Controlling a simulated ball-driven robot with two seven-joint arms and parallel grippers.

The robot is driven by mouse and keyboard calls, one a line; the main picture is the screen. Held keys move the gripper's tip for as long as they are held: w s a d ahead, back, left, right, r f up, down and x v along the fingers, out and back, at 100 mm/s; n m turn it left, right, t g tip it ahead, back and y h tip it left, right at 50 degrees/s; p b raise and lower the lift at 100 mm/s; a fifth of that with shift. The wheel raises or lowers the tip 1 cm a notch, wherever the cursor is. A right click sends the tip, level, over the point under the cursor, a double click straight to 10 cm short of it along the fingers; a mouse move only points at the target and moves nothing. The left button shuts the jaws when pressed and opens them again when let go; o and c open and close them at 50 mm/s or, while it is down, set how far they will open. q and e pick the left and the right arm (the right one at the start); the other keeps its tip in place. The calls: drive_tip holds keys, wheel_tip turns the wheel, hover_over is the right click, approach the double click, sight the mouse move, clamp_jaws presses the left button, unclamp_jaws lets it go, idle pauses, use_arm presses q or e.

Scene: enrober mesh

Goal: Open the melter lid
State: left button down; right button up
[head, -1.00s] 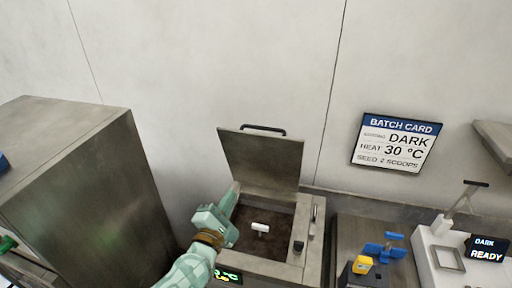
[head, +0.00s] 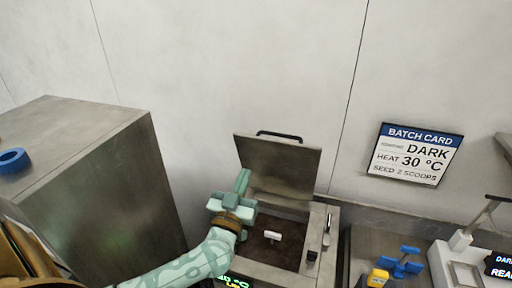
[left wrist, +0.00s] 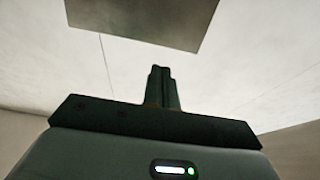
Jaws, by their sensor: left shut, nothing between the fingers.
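The melter lid (head: 280,168) stands raised, tilted back toward the wall, with its dark bar handle (head: 279,135) along the top edge. The melter (head: 283,272) below is open, showing brown contents and a small white piece inside. My left gripper (head: 243,178) is shut and empty, in front of the lid's left side and above the opening's left edge. In the left wrist view, the shut fingers (left wrist: 161,85) point up, and a grey panel, apparently the lid (left wrist: 135,20), shows beyond them. My right gripper is not in view.
Blue and yellow items and a white scale (head: 455,262) stand at the right. A batch card (head: 415,154) hangs on the wall.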

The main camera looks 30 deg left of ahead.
use_arm(q)
approach(264, 132)
drive_tip(key=r, duration=0.1)
drive_tip(key=w+r, duration=0.1)
drive_tip(key=shift+w+a+r+p, duration=0.15)
drive_tip(key=shift+w+r+p, duration=0.1)
drive_tip(key=shift+r+p, duration=0.1)
drive_tip(key=x, duration=0.2)
drive_tip(key=p+x, duration=0.1)
drive_tip(key=x, duration=0.1)
drive_tip(key=shift+w+a+r, duration=0.15)
drive_tip(key=shift+r, duration=0.25)
drive_tip(key=x, duration=0.3)
drive_tip(key=shift+w+f, duration=0.2)
drive_tip(key=shift+w, duration=0.3)
